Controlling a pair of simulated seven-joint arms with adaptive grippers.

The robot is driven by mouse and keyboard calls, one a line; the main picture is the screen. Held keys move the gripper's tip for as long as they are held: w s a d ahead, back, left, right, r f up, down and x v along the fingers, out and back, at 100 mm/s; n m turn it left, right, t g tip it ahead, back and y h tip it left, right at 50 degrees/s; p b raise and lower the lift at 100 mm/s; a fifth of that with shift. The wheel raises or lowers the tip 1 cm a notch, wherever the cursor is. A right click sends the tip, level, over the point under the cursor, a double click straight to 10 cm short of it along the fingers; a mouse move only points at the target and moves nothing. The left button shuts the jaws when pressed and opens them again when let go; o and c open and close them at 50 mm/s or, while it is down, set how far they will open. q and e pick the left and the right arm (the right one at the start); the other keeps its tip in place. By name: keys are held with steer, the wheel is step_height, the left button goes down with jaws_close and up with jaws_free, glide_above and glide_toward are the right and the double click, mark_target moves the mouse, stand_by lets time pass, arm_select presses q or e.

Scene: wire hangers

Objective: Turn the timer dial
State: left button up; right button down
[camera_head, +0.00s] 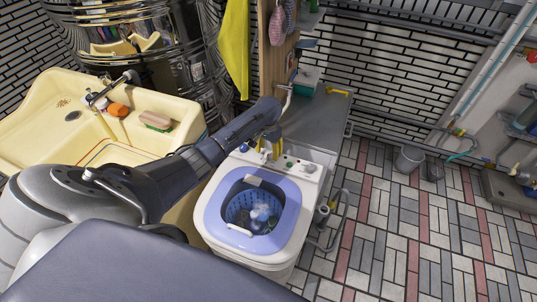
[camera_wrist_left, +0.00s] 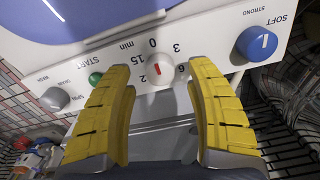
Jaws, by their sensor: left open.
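The timer dial (camera_wrist_left: 160,73) is a small white knob with a red mark, ringed by minute numbers, in the left wrist view. It sits on the white control panel (camera_wrist_left: 208,38) of the washing machine (camera_head: 212,206). My left gripper (camera_wrist_left: 158,84) is open, its yellow fingers on either side of the dial; I cannot tell whether they touch it. In the head view, the left gripper (camera_head: 268,148) reaches down to the panel at the machine's back edge, and the dial is hard to make out there. My right gripper is not in view.
A blue knob (camera_wrist_left: 257,43), a green start button (camera_wrist_left: 95,78) and a grey knob (camera_wrist_left: 55,98) flank the dial. The open tub (camera_head: 252,212) lies in front. A cream sink (camera_head: 60,140) stands left, a grey counter (camera_head: 330,118) behind.

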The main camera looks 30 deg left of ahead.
arm_select(q)
steer(key=shift+f, duration=1.05)
steer(key=shift+c, duration=0.2)
jaws_close()
